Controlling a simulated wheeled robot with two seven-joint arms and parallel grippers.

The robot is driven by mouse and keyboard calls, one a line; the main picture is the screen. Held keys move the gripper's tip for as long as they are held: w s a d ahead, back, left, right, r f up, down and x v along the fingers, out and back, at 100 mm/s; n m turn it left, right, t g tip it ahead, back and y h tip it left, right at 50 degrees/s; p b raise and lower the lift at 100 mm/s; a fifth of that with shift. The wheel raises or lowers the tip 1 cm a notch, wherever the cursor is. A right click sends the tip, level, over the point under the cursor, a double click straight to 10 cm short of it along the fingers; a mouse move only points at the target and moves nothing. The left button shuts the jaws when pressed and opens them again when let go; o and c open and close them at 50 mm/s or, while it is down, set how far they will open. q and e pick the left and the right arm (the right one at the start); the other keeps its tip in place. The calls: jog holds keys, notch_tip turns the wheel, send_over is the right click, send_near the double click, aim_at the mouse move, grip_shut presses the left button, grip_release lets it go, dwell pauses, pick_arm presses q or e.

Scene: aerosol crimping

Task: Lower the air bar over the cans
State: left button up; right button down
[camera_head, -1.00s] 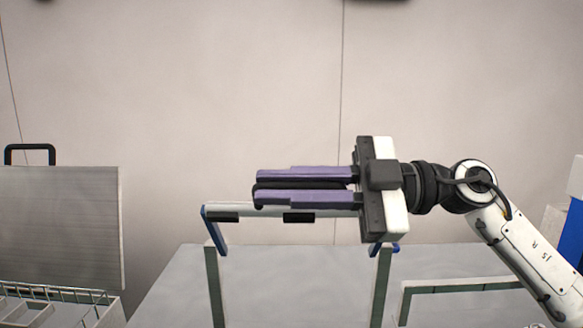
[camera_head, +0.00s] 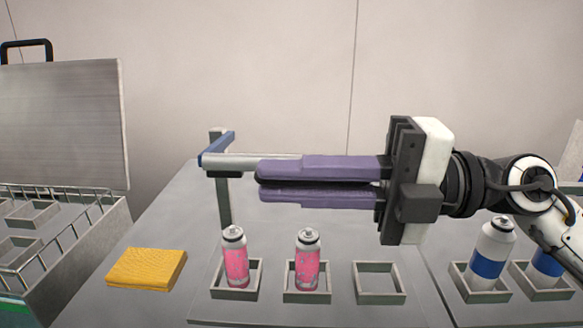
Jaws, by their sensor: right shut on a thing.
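The air bar (camera_head: 228,162) is a silver tube on a blue side arm (camera_head: 218,148) that runs from a grey post (camera_head: 223,200). It lies level, in front of the post top and above the cans. My right gripper (camera_head: 262,183) comes in from the right, its purple fingers shut around the bar's dark handle, mostly hidden between them. The fingers and gripper body cover the bar's right part. Two pink cans with grey tops, a left one (camera_head: 236,265) and a right one (camera_head: 307,268), stand upright in square holders below. My left gripper is out of view.
A third square holder (camera_head: 379,268) is empty. White-and-blue cans (camera_head: 490,262) stand in holders at the right, below my right arm. A yellow sponge-like block (camera_head: 147,268) lies at the left. A wire-sided case (camera_head: 75,245) with a raised grey lid (camera_head: 60,125) stands farther left.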

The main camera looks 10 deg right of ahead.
pick_arm(q)
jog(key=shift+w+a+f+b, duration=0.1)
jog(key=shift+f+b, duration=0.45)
jog(key=shift+b, duration=0.25)
pick_arm(e)
notch_tip(320, 180, down, 2)
jog(key=shift+f+n, duration=0.15)
jog(key=shift+n, duration=0.65)
jog(key=c, duration=1.8)
grip_release()
jog(key=shift+f, duration=0.1)
jog(key=shift+d, duration=0.1)
pick_arm(q)
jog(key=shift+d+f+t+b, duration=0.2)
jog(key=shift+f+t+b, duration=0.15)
jog(key=shift+b, duration=0.8)
pick_arm(e)
jog(key=s+d, duration=0.2)
jog(key=d, duration=0.8)
